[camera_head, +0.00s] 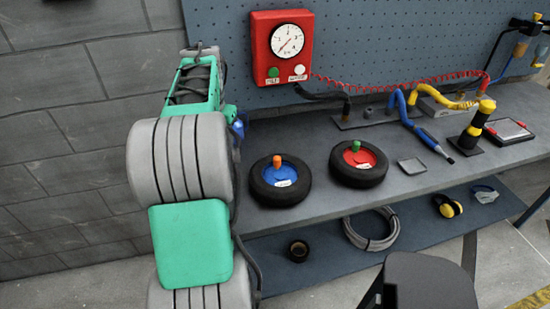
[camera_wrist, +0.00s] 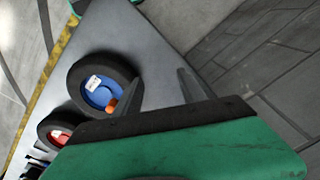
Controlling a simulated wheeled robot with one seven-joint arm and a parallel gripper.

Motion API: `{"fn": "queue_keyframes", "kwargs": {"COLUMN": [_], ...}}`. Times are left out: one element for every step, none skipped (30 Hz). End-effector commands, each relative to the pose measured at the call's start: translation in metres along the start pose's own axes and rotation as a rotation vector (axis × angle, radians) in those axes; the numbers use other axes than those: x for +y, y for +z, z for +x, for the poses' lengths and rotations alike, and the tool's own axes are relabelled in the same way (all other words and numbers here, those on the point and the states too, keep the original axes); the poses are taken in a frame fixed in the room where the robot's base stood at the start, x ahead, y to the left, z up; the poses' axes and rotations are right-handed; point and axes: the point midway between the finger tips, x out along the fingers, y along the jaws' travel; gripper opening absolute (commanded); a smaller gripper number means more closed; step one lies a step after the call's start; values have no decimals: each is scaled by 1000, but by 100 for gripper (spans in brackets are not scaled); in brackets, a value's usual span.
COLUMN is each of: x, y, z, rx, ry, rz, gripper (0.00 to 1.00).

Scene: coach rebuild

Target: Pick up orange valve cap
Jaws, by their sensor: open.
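The orange valve cap (camera_head: 277,161) stands upright on the blue hub (camera_head: 282,176) of the left black wheel (camera_head: 268,194) on the bench. In the wrist view the orange cap (camera_wrist: 110,104) shows small beside the left finger, outside the gap between the fingers. My gripper (camera_wrist: 159,78) is open, with its two fingers spread and nothing between them. The cap is apart from the fingers as far as I can see. In the head view my arm stands at the left, and its gripper is hidden behind it.
A second wheel (camera_head: 358,165) with a red hub and green cap (camera_head: 356,146) lies to the right. A red gauge box (camera_head: 281,48) hangs on the pegboard. A small grey tray (camera_head: 411,166) and a yellow-black post (camera_head: 479,122) stand further right. A lower shelf holds a coiled cable (camera_head: 371,236).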

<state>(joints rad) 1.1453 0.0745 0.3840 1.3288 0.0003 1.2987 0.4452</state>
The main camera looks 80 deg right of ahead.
Motion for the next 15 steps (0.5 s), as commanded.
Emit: {"fn": "queue_keyframes", "kwargs": {"x": [41, 62, 87, 103, 116, 128, 134, 139, 141, 142, 142, 141, 142, 142, 143], "y": [-33, -48, -62, -71, -77, -82, -85, -86, -87, -87, -87, -86, -86, -86, -85], "z": [4, 6, 9, 10, 12, 13, 15, 17, 21, 25, 29, 35, 38, 42, 47], "rx": [-16, -24, -33, -37, -41, -45, -48, -50, -50, -50, -50, -51, -49, -49, -49], "ry": [13, 19, 25, 28, 31, 34, 35, 36, 37, 36, 36, 37, 36, 36, 36], "rz": [133, 200, 276, 321, 359, 394, 412, 425, 432, 434, 433, 432, 431, 431, 431], "gripper": [48, 48, 48, 48, 48, 48, 48, 48, 48, 48, 48, 48, 48, 48, 48]}}
